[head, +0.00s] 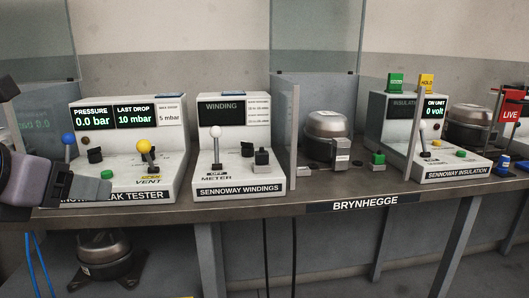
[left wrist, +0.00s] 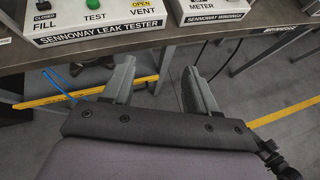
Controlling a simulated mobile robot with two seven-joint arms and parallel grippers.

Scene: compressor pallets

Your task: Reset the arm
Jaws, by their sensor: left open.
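My left gripper (head: 92,188) comes in from the left edge in the head view, in front of the lower left part of the leak tester (head: 170,168). In the left wrist view its two grey fingers (left wrist: 157,85) stand apart with nothing between them. They point toward the bench edge (left wrist: 160,42), over the floor. The gripper hides part of the leak tester's front label in the head view. The leak tester's display reads 0.0 bar pressure and 10 mbar last drop. My right gripper does not show in either view.
The winding tester (head: 238,150) stands right of the leak tester. A compressor (head: 327,125) sits behind a clear panel, and the insulation tester (head: 450,165) is further right. A red LIVE sign (head: 511,114) is at the far right. Another compressor (head: 103,255) is below the bench.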

